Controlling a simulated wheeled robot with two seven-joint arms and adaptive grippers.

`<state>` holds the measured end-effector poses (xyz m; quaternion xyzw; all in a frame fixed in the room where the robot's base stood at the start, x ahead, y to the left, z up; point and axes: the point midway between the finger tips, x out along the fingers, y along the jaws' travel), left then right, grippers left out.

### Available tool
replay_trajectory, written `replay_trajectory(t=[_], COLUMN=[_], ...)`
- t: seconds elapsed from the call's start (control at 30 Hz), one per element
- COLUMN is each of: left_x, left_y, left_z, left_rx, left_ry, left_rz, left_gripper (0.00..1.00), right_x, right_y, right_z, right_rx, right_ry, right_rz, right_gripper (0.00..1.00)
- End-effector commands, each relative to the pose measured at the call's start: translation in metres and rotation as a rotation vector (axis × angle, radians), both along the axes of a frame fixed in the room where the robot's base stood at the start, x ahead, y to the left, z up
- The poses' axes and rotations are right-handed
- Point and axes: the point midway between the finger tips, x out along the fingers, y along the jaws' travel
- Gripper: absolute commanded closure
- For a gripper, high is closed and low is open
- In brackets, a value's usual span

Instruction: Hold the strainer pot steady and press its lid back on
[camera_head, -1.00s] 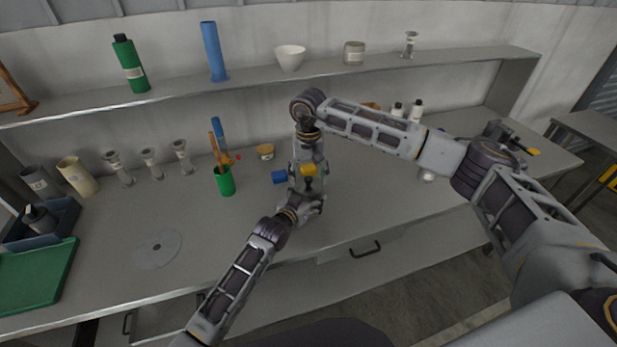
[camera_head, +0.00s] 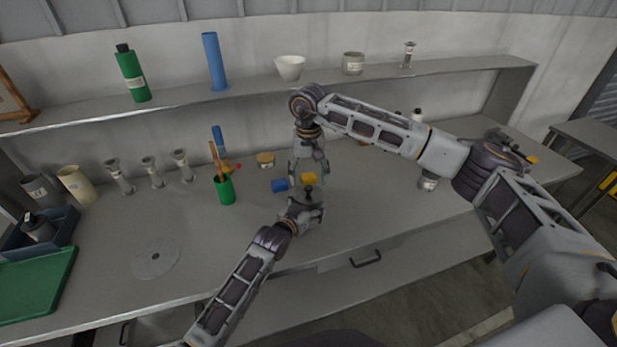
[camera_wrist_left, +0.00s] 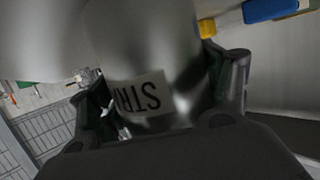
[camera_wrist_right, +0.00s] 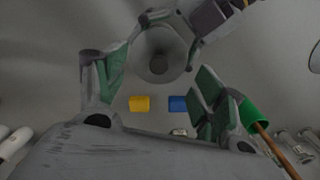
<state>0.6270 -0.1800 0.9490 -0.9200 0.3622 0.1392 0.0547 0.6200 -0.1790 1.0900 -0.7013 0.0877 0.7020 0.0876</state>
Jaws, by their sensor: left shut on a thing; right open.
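The strainer pot (camera_wrist_left: 150,60) is a grey metal cylinder with a white label reading "STRA", partly hidden. My left gripper (camera_head: 304,210) is shut on its side, one finger on each side in the left wrist view (camera_wrist_left: 165,95). The round grey top with a dark knob, the lid (camera_wrist_right: 158,64), shows from above in the right wrist view. The knob also shows in the head view (camera_head: 309,189). I cannot tell how fully the lid is seated. My right gripper (camera_wrist_right: 155,85) is open and empty, above the pot and apart from the knob.
A blue block (camera_head: 279,185) and a yellow block (camera_head: 309,178) lie behind the pot. A green cup (camera_head: 225,190) with sticks stands to the left, and a small tan jar (camera_head: 265,160) farther back. A disc (camera_head: 156,258) lies at front left.

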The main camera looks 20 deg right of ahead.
Motion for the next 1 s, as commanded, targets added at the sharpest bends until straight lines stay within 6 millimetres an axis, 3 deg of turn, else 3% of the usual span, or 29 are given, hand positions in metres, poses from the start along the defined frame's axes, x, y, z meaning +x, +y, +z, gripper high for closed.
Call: replay_trajectory(t=[0.67, 1.0], left_x=[0.000, 0.000], left_y=[0.000, 0.000], left_z=[0.000, 0.000], left_rx=[0.000, 0.000], left_ry=[0.000, 0.000], left_rz=[0.000, 0.000], left_gripper=[0.50, 0.50], right_x=[0.000, 0.000], right_y=[0.000, 0.000], right_z=[0.013, 0.013], right_rx=[0.000, 0.000], right_ry=[0.001, 0.001], right_rz=[0.001, 0.001], right_gripper=[0.32, 0.76])
